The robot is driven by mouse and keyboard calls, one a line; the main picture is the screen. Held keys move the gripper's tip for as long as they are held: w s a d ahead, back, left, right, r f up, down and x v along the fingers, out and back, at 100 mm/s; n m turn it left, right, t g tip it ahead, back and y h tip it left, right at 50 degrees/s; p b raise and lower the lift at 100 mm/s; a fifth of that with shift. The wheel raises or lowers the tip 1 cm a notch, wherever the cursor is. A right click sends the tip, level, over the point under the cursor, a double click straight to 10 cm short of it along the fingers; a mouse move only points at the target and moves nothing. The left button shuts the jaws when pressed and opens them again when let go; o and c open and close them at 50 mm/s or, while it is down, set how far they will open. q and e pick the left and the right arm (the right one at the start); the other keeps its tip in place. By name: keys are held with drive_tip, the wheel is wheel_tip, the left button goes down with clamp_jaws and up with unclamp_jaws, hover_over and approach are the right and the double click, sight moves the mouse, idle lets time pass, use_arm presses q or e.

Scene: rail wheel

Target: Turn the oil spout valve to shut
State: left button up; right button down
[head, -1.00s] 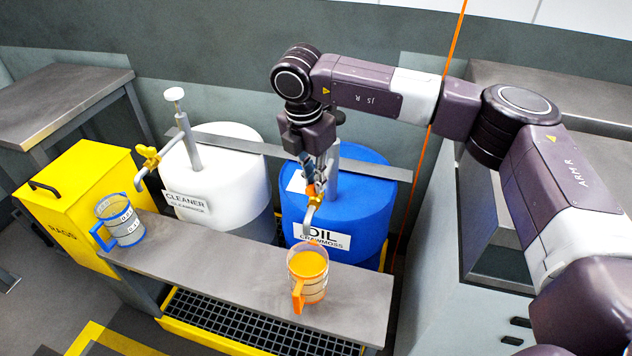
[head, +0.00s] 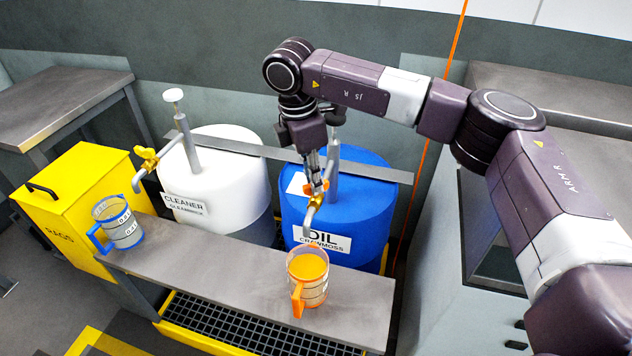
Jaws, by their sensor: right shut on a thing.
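The blue oil drum (head: 362,215) stands behind the grey shelf, with an "OIL" label on its front. Its spout (head: 309,217) points down toward the shelf, and the small orange and brass valve (head: 317,198) sits at the top of the spout. My right gripper (head: 316,187) reaches down from above and is shut on the valve handle; its fingers partly hide the handle. A clear jug with an orange handle (head: 297,300) stands on the shelf below the spout and holds orange liquid. My left gripper is not in view.
A white cleaner drum (head: 228,165) with its own brass tap (head: 147,158) stands to the left. A jug with a blue handle (head: 120,230) stands on the shelf's (head: 240,270) left end. A yellow rags bin (head: 75,190) is at far left. A grey cabinet (head: 440,240) stands on the right.

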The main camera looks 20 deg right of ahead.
drive_tip(key=m, duration=0.3)
drive_tip(key=shift+m+g, duration=0.3)
drive_tip(key=m, duration=0.3)
drive_tip(key=shift+w+m, duration=0.1)
drive_tip(key=shift+m, duration=0.3)
drive_tip(key=c, duration=2.4)
unclamp_jaws()
drive_tip(key=shift+g, duration=0.3)
drive_tip(key=o, duration=0.5)
